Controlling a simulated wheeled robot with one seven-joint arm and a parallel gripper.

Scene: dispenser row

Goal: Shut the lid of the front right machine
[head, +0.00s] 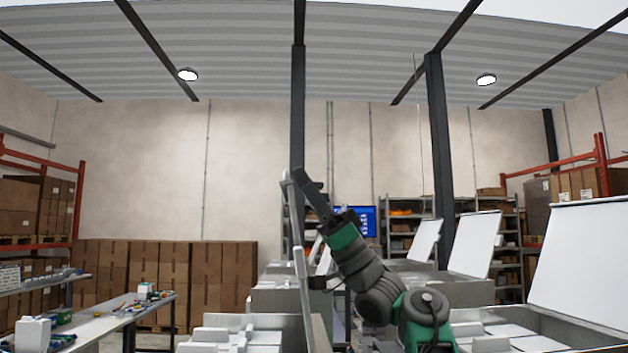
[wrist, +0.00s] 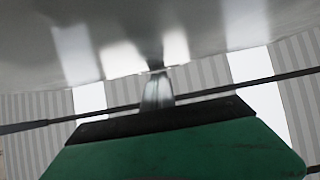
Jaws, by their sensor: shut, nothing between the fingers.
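Two machines stand nearest in the head view, both with raised lids. The near machine at right (head: 545,325) has a large white lid (head: 580,262) tilted up and facing me. The near machine at lower middle (head: 265,322) has a raised lid (head: 304,290) seen almost edge-on. I cannot tell which one the task calls front right. My gripper (head: 298,174) is shut and empty, raised at the upper edge of the edge-on lid. In the wrist view its fingers (wrist: 157,90) reach a glossy grey surface (wrist: 200,30); contact is unclear.
Further machines behind have raised white lids (head: 475,244). A workbench (head: 110,322) with small parts is at left. Stacked cartons (head: 165,280) line the back wall, and dark posts (head: 438,150) rise behind the machines. Free air lies above the machines.

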